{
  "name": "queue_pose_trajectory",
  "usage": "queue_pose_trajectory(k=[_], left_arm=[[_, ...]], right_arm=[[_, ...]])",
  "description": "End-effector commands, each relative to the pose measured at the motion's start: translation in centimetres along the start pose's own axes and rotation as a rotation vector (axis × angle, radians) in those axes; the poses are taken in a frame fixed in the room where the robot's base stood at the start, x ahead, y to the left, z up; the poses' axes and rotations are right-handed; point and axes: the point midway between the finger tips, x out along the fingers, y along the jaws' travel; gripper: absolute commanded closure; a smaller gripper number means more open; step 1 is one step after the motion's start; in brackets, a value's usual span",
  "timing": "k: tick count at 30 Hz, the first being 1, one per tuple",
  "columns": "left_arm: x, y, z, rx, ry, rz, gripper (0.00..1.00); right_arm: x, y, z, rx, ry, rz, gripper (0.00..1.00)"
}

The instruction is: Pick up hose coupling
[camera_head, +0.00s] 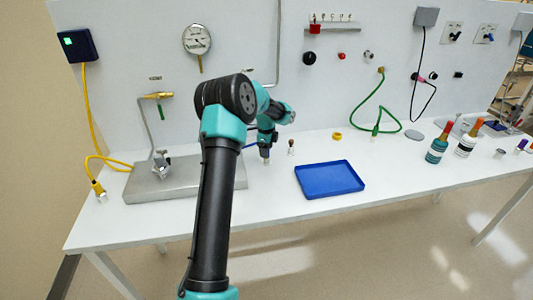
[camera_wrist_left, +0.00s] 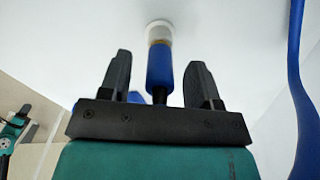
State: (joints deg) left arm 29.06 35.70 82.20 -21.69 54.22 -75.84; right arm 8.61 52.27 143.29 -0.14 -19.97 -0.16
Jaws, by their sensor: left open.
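A blue hose coupling (camera_wrist_left: 160,70) with a brass band and a white end shows in the left wrist view. Its black neck points toward my gripper. My left gripper (camera_wrist_left: 158,80) is open, with one finger on each side of the coupling and a visible gap to both. In the head view the left gripper (camera_head: 265,155) points down close above the white bench, left of the blue tray. There the coupling is mostly hidden by the gripper; only a pale end seems to show below it. My right gripper is in neither view.
A blue tray (camera_head: 329,179) lies right of the gripper. A metal plate with a valve (camera_head: 160,163) is at the left. A yellow ring (camera_head: 337,136), green hose (camera_head: 372,112) and bottles (camera_head: 437,150) stand farther right. A blue hose (camera_wrist_left: 298,90) passes at the wrist view's right.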

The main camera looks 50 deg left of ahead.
Motion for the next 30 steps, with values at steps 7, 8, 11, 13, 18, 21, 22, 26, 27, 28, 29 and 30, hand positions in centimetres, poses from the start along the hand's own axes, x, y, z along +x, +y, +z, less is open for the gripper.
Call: queue_pose_trajectory(k=[7,8,11,13,18,21,22,26,27,28,29,30], left_arm=[[-0.04,-0.01,-0.01,0.0,0.0,0.0,0.43],[-0.04,-0.01,-0.01,0.0,0.0,0.0,0.43],[-0.05,-0.01,-0.01,0.0,0.0,0.0,0.52],[-0.05,-0.01,-0.02,0.0,0.0,0.0,0.58],[-0.05,-0.01,-0.02,0.0,0.0,0.0,0.74],[-0.05,-0.01,-0.02,0.0,0.0,0.0,0.84],[-0.05,-0.01,-0.02,0.0,0.0,0.0,0.87],[-0.05,-0.01,-0.02,0.0,0.0,0.0,0.99],[-0.07,-0.01,-0.01,0.0,0.0,0.0,1.0],[-0.07,-0.01,-0.01,0.0,0.0,0.0,1.0],[-0.07,-0.01,-0.01,0.0,0.0,0.0,1.0],[-0.07,-0.01,-0.01,0.0,0.0,0.0,1.0]], right_arm=[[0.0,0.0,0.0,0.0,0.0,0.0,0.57],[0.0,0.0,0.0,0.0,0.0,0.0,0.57],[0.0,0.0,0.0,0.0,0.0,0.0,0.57],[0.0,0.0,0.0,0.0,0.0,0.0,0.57],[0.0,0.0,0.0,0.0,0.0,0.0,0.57],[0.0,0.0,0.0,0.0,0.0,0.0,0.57],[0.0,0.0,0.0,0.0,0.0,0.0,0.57],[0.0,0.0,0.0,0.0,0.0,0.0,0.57],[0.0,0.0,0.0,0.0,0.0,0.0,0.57],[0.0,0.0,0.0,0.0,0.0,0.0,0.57],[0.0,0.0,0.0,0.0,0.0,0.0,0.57],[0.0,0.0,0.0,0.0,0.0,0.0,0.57]])
